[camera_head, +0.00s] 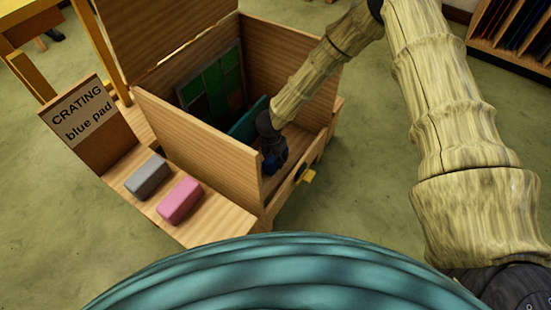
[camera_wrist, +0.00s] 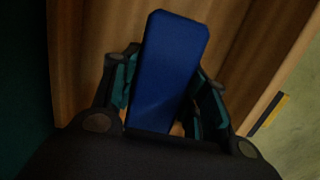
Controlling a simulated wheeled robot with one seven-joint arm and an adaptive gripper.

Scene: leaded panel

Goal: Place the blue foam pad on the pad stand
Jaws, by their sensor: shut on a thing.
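The blue foam pad (camera_wrist: 168,70) is between the two fingers of my gripper (camera_wrist: 165,88) in the wrist view, and the gripper is shut on it. In the head view my gripper (camera_head: 272,150) is down inside the wooden crate (camera_head: 195,135), near its right front corner. A little of the blue pad (camera_head: 276,163) shows there, low by the crate floor. Whether the pad touches the floor I cannot tell. A wooden ledge with a grey pad (camera_head: 147,176) and a pink pad (camera_head: 180,200) stands at the crate's left front. Its sign (camera_head: 82,113) reads "CRATING blue pad".
A leaded panel with green panes (camera_head: 213,85) leans inside the crate at the back. A teal sheet (camera_head: 248,120) stands between it and my gripper. A yellow latch (camera_head: 309,176) sticks out at the right. A rack (camera_head: 510,35) stands far right.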

